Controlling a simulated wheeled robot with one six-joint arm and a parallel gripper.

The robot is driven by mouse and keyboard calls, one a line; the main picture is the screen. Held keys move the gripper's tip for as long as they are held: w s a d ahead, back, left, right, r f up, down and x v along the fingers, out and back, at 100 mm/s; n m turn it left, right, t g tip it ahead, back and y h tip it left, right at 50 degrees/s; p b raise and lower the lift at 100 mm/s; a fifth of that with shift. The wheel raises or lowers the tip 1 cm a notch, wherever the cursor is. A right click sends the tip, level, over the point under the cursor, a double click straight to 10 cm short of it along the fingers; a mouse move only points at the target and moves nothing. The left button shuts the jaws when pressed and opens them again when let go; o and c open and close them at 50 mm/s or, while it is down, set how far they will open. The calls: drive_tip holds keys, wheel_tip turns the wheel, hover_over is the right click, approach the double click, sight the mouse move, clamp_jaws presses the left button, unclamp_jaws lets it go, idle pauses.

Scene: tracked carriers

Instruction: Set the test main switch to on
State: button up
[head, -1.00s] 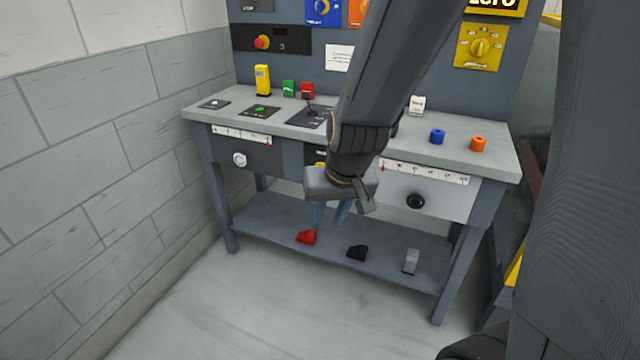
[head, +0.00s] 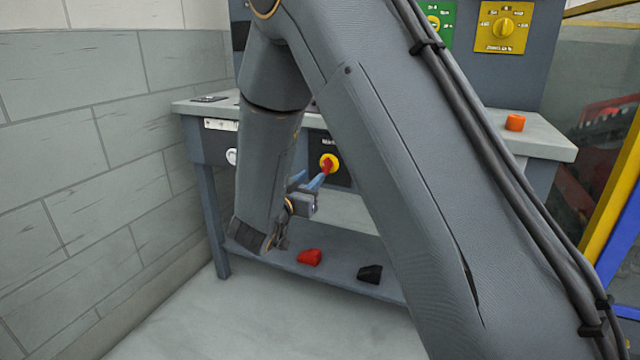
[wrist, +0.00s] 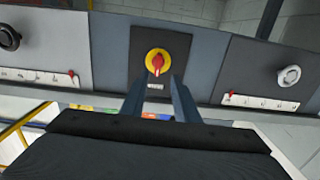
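The main switch is a red rotary handle on a yellow disc, set in a black plate on the bench front. It shows in the head view (head: 329,164) and in the wrist view (wrist: 156,62). My gripper (head: 317,179) is in front of it, with its blue-grey fingers pointing at the switch. In the wrist view my gripper (wrist: 157,82) has its two fingers apart with nothing between them. The fingertips lie close to the red handle, one to each side of it in the picture; whether they touch it I cannot tell. The label by the switch is too small to read.
A black knob (wrist: 9,37) and a white knob (wrist: 289,75) flank the switch on the front panels. A red block (head: 310,257) and a black block (head: 370,273) lie on the lower shelf. An orange cylinder (head: 515,122) stands on the bench top. My arm hides much of the bench.

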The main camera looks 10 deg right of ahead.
sight(323, 167)
drive_tip(key=shift+h, duration=0.3)
drive_tip(key=shift+b+x, duration=0.95)
drive_tip(key=shift+x, duration=2.9)
clamp_jaws()
